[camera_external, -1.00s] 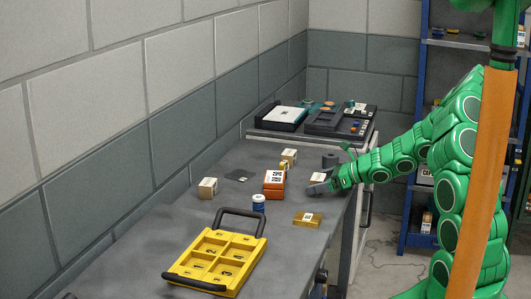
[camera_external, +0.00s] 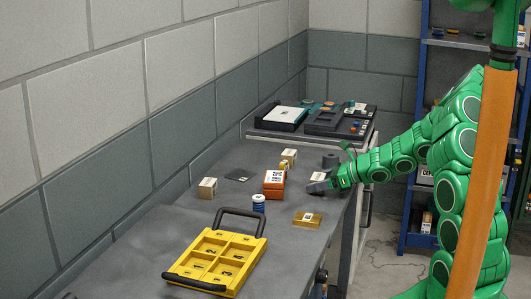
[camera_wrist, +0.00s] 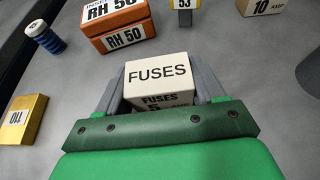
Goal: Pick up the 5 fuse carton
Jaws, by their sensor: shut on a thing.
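The 5 fuse carton (camera_external: 316,177) is a small pale box at the right edge of the workbench. In the wrist view its top reads FUSES, and the front of the carton (camera_wrist: 158,72) reads FUSES with a partly hidden 5 below. My gripper (camera_external: 318,186) is shut on it. In the wrist view the grey fingers of my gripper (camera_wrist: 160,84) press on its left and right sides. The lower part of its front is hidden behind the green palm. I cannot tell whether the carton is clear of the bench.
The orange RH 50 box (camera_wrist: 115,22), yellow 53 box (camera_wrist: 184,4), 10 AMP carton (camera_wrist: 262,7) and dark cylinder (camera_wrist: 311,70) stand beyond. A blue spool (camera_external: 258,203), brass 110 box (camera_external: 307,219) and yellow compartment tray (camera_external: 246,246) lie nearer the external camera.

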